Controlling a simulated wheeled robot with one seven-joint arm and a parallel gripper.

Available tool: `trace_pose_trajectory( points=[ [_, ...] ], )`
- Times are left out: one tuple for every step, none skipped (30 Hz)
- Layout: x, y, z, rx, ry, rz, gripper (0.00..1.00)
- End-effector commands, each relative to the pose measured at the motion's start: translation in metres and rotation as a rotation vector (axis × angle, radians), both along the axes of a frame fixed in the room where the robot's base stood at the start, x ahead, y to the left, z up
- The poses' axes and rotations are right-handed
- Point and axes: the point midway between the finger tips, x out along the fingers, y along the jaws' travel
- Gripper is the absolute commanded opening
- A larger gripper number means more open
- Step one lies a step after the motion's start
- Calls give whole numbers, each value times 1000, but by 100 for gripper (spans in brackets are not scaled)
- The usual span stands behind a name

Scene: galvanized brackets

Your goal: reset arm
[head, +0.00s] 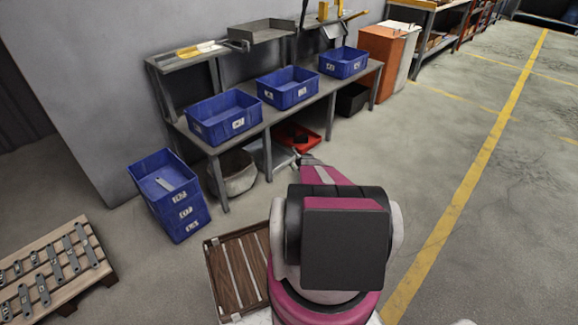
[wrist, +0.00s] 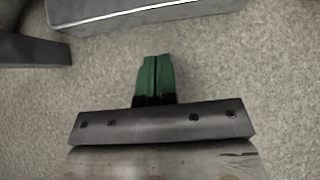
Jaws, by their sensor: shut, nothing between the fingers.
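My gripper (wrist: 154,80) shows in the wrist view with its green fingers together and nothing between them, above bare grey floor. In the head view my magenta and black arm fills the lower middle and hides most of the gripper. Galvanized brackets (head: 57,265) lie in rows on a wooden pallet (head: 100,262) at the lower left. One bracket (head: 165,184) lies in the top bin of a stack of blue bins (head: 183,213). The gripper touches none of these.
A grey workbench (head: 262,117) along the wall carries three blue bins (head: 224,116). A red tray (head: 297,137) and a sack-like container (head: 234,172) are under it. A brown slatted panel (head: 238,272) is beside my base. Open floor with a yellow line (head: 470,190) lies right.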

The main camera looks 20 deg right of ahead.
Motion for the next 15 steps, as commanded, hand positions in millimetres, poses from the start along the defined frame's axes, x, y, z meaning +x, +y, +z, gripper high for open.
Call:
trace_pose_trajectory(
  points=[
    [-10, -2, 12, 0, -1, -1, 0],
    [-14, -3, 17, 0, -1, -1, 0],
    [-20, -6, 23, 0, -1, 0, 0],
    [-24, -7, 28, 0, -1, 0, 0],
    [-29, -9, 32, 1, -1, -1, 0],
    [-34, -12, 38, 0, -1, -1, 0],
    [-38, -13, 42, 0, -1, -1, 0],
    [-41, -15, 45, 0, -1, -1, 0],
    [-46, -17, 50, 0, -1, -1, 0],
    [-48, -18, 53, 0, -1, -1, 0],
    [-50, -19, 55, 0, 0, 0, 0],
    [-52, -20, 58, 0, 0, 0, 0],
    [-54, -21, 60, 1, 0, 1, 0],
    [-55, -21, 61, 1, 0, 1, 0],
    [-55, -22, 62, 1, 0, 1, 0]
  ],
)
